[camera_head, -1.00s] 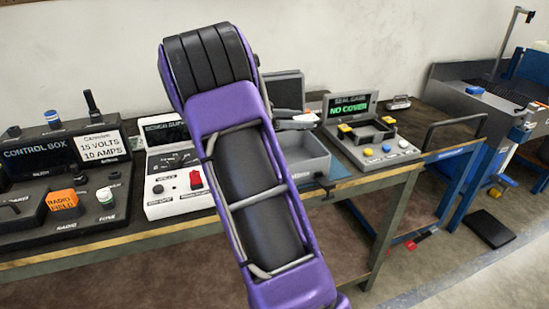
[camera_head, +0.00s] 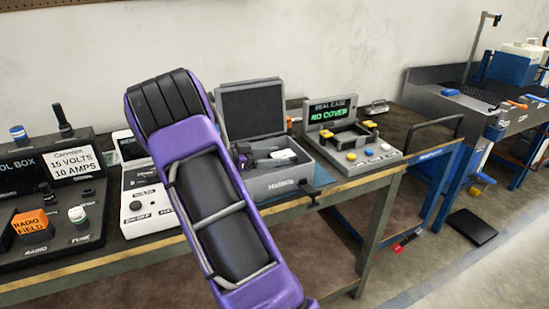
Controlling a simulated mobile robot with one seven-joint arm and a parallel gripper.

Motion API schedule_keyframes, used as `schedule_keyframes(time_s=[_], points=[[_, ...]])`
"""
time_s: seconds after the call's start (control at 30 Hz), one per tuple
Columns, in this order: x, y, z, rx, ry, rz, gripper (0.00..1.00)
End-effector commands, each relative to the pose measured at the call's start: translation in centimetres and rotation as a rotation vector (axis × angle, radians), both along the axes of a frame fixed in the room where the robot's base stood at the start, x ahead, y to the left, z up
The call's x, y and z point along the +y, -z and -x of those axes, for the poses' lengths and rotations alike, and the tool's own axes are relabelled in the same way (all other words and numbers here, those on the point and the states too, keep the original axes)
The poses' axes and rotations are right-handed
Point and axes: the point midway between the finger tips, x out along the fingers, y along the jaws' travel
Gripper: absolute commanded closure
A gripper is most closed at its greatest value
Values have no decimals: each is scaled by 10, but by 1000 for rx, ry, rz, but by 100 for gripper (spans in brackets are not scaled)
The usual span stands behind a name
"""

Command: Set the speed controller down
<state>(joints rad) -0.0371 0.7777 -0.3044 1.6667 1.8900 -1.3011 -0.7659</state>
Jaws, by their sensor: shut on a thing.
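My gripper (camera_head: 268,156) shows partly past the right side of my purple arm, dark and small in the picture. It is shut on a small white piece (camera_head: 285,156), which looks like the speed controller. The piece is at the opening of a grey open case (camera_head: 290,182), below its raised lid. I cannot tell whether it touches the case floor. My arm hides the left part of the case and part of the gripper.
Right of the case stands a "NO COVER" console (camera_head: 360,148) with yellow, white and blue buttons. A control box (camera_head: 60,215) and a white-topped unit (camera_head: 145,205) are on the left. The bench's front edge (camera_head: 330,190) runs below. A blue-framed workstation (camera_head: 480,110) stands at right.

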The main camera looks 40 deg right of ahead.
Motion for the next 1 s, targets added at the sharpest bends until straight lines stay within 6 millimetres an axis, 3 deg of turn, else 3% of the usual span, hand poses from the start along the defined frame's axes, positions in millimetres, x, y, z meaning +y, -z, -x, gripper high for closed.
schedule_keyframes(time_s=[0.67, 0.7, 0.77, 1.0], points=[[0, 10, 0, -2, 0, 0, 88], [0, 11, 0, -2, 0, 0, 27], [0, 11, 0, -2, 0, 0, 18], [0, 10, 0, -1, 0, 0, 18]])
